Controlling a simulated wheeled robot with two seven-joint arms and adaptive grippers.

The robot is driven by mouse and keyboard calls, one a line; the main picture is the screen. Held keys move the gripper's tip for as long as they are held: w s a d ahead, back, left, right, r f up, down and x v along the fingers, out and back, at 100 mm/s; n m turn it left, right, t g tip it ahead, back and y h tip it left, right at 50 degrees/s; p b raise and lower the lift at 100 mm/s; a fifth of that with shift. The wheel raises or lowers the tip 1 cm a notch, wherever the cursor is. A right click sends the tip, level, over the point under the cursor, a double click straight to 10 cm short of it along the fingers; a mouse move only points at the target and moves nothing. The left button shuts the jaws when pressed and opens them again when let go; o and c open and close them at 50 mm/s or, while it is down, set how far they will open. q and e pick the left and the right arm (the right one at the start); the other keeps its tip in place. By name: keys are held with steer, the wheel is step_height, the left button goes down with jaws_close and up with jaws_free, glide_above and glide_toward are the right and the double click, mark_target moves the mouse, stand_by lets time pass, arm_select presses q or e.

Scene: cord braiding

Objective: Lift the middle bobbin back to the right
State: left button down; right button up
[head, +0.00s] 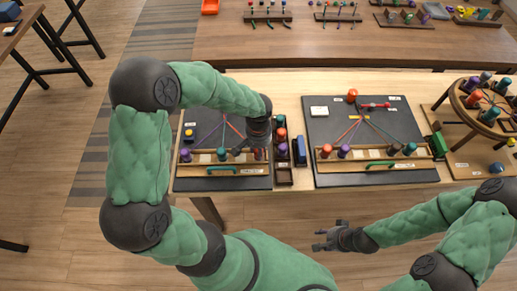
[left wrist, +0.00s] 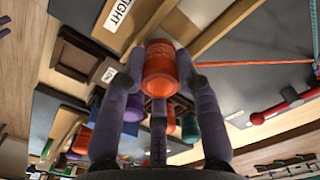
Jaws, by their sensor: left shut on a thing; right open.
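My left gripper (head: 257,150) is at the right end of the left board's wooden rail and shut on an orange bobbin (left wrist: 160,70). The left wrist view shows the bobbin between the gripper's fingers (left wrist: 160,82), near a label reading "RIGHT" (left wrist: 118,14). Whether the bobbin touches the rail cannot be told. A purple bobbin (head: 186,155) stands at the rail's left, and a teal bobbin (head: 222,154) stands nearer its middle. Cords run up from the rail on the dark left board (head: 205,130), partly hidden by my arm. My right gripper (head: 325,237) is open and empty in front of the table.
A narrow rack (head: 284,176) with several bobbins and a blue block (head: 299,150) stand right of the left board. A second dark board (head: 385,120) holds several bobbins on its rail (head: 372,163). A round braiding stand (head: 462,105) is at far right.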

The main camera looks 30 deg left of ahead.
arm_select(q)
steer(key=shift+f, duration=0.2)
steer(key=c, duration=0.8)
jaws_free()
steer(key=shift+r, duration=0.1)
step_height(320, 180, up, 12)
steer(key=shift+f, duration=0.1)
